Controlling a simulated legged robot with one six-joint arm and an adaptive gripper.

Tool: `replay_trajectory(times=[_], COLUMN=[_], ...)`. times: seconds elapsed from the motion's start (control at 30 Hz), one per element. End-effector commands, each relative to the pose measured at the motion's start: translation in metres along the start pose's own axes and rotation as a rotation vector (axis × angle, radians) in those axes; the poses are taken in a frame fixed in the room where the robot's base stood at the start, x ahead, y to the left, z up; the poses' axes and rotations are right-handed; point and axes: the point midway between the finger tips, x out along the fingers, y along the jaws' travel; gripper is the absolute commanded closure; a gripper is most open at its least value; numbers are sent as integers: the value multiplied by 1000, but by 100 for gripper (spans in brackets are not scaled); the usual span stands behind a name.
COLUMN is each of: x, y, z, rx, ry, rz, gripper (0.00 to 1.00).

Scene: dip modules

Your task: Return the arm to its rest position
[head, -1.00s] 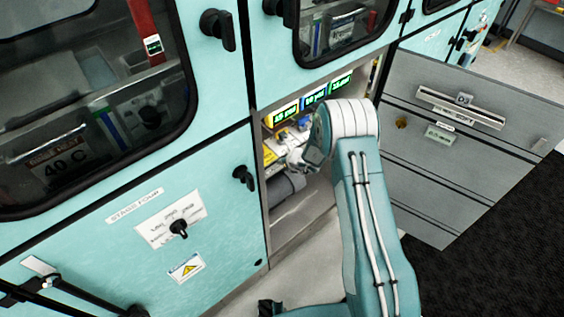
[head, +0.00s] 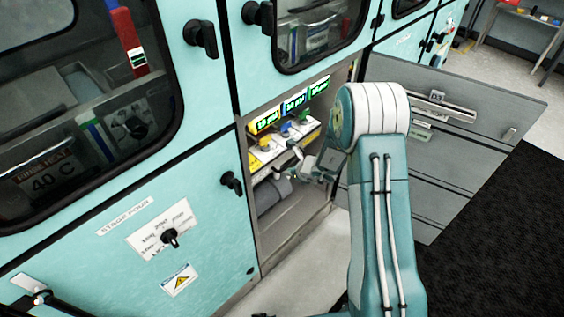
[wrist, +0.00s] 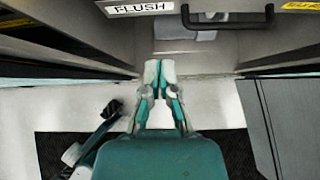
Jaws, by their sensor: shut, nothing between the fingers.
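My arm rises in teal and white in front of the open cabinet bay (head: 290,232) in the head view, bent at a white-banded joint. My gripper (wrist: 159,70) shows in the wrist view with its pale fingertips together and nothing between them. It points toward the grey panel with the FLUSH label (wrist: 140,8) and a black handle (wrist: 228,22). In the head view the wrist end is partly hidden behind my arm joint, near the bay's opening.
Three lit green displays (head: 292,104) sit above coloured knobs (head: 285,131) in the bay. A grey cylinder (head: 272,193) lies lower inside. A grey door panel (head: 460,130) stands to the right. A teal cabinet door (head: 120,240) is at left. Dark matting (head: 500,220) lies clear at right.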

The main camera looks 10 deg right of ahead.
Motion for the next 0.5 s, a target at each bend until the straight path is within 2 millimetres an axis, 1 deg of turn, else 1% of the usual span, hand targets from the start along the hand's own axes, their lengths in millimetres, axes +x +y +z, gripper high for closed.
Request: replay_trajectory(times=[0.17,0.27,0.37,0.4,0.47,0.5], x=[-1,-6,-26,-37,-57,-70], y=[0,1,8,13,22,28], z=[0,6,28,40,58,68], rx=[0,-27,-133,-198,-308,-384], ry=[0,-6,-28,-40,-58,-67], rz=[0,6,26,38,60,74], gripper=[100,100,100,100,100,100])
